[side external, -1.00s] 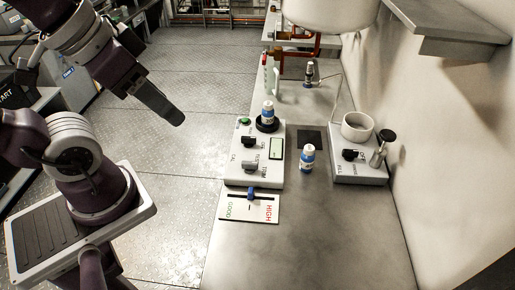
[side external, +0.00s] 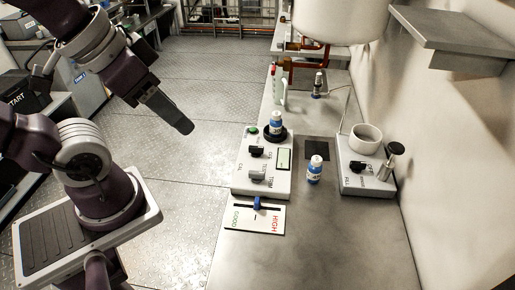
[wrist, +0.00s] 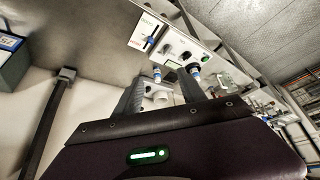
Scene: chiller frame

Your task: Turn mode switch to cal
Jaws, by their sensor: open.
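A white instrument box (side external: 241,183) stands on the bench, with a black knob (side external: 257,152) and a grey knob (side external: 257,176) on top. Small print, including CAL at the left, is beside them; I cannot tell for sure which knob is the mode switch or where it points. A blue-and-white vial (side external: 276,121) stands in a black ring at the box's far end. My gripper (side external: 178,118) is up and left of the box, well clear of it. In the wrist view my gripper (wrist: 160,92) has its two fingers apart, with nothing between them; the box (wrist: 204,57) shows beyond.
A second vial (side external: 315,170) stands right of the box. A GOOD/HIGH card (side external: 268,222) with a blue slider lies in front. A second white unit (side external: 362,184) with a cup (side external: 365,139) stands at the right. The front bench is bare; a large white cylinder (side external: 337,22) hangs above.

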